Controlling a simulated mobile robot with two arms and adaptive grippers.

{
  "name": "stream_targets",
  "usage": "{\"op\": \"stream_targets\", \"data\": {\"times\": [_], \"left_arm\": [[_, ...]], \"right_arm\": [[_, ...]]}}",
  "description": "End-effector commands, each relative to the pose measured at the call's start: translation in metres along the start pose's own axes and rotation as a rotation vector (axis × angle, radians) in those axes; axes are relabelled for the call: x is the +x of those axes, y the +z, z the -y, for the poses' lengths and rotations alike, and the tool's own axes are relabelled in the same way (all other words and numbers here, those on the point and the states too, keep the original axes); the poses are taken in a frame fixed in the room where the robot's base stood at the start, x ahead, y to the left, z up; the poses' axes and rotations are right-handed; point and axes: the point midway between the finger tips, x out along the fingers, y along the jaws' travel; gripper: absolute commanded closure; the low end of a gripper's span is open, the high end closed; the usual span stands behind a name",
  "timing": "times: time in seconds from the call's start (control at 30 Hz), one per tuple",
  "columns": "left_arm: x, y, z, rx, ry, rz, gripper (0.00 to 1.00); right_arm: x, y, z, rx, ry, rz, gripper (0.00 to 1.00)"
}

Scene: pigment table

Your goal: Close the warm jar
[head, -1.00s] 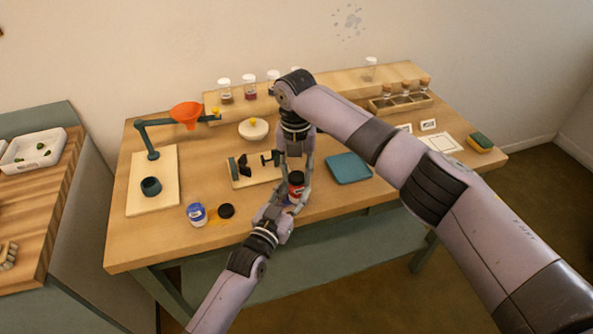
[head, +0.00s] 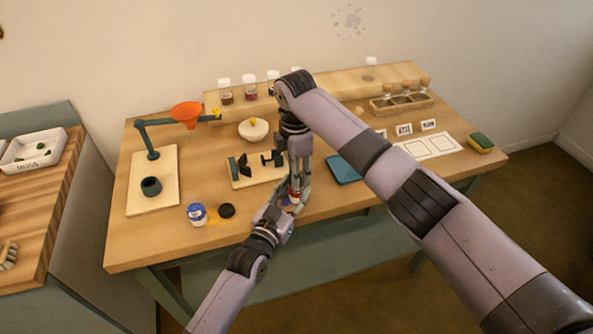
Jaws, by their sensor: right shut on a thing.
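The warm jar, red with a dark top, is now mostly hidden between my grippers; a little red (head: 294,198) shows near the table's front edge. My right gripper (head: 295,192) points straight down from above and is shut on the jar's dark lid, which its fingers cover. My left gripper (head: 288,207) reaches in low from the front at the jar's base; whether its fingers are closed on the jar cannot be made out. A blue jar (head: 196,215) stands to the left, with a loose black lid (head: 227,211) lying beside it.
A dark stand (head: 245,167) on a pale board is just behind my grippers, with a white bowl (head: 253,131) beyond. A teal tray (head: 343,170) lies to the right. An orange funnel (head: 187,113) hangs at the left. Several jars stand on the rear shelf.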

Motion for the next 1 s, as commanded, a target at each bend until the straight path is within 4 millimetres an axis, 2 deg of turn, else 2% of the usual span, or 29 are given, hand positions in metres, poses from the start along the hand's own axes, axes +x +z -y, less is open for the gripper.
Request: {"op": "stream_targets", "data": {"times": [0.1,0.3,0.43,0.67,0.7,1.0], "left_arm": [[-0.0005,0.0024,0.0004,-0.002,0.000,0.005,1.00],[-0.0005,0.0025,0.0005,-0.002,-0.001,0.006,1.00],[-0.0005,0.0025,0.0006,-0.002,-0.001,0.006,1.00],[-0.0005,0.0025,0.0007,-0.001,-0.001,0.006,1.00],[-0.0005,0.0026,0.0007,-0.001,-0.001,0.006,1.00],[-0.0005,0.0026,0.0006,-0.001,-0.001,0.006,1.00]], "right_arm": [[0.0009,-0.0012,0.0008,0.248,-0.004,-0.001,1.00],[0.0007,-0.0004,0.0006,0.533,-0.004,0.003,1.00],[0.0008,-0.0004,0.0008,0.591,-0.004,0.004,1.00],[0.0009,-0.0005,0.0009,0.592,-0.005,0.004,1.00],[0.0009,-0.0005,0.0009,0.592,-0.005,0.004,0.67],[0.0007,-0.0004,0.0005,0.591,-0.003,0.003,0.47]]}}
